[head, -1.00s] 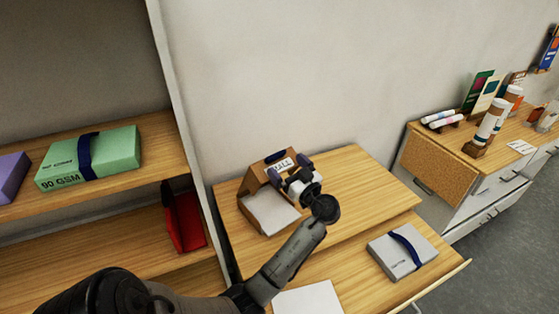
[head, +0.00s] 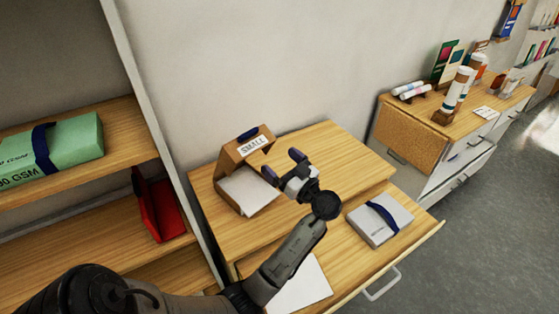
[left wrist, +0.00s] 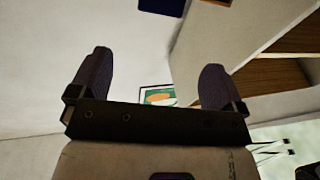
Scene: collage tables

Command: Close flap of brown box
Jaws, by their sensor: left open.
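The brown box (head: 229,167) stands at the back left of the wooden table, with white sheets (head: 246,190) inside. Its flap stands raised at the back, with a white label (head: 254,146) reading "SMALL" and a dark blue patch above it. My left gripper (head: 283,164) is open and empty, just right of the box; one finger overlaps the box's right edge in the picture, and I cannot tell whether it touches. In the left wrist view the two fingers (left wrist: 155,82) are apart with nothing held between them; the box is not seen there. My right gripper is not in view.
A shelf on the left holds a green pack (head: 75,145) and a red holder (head: 160,209). The table's back right is clear.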

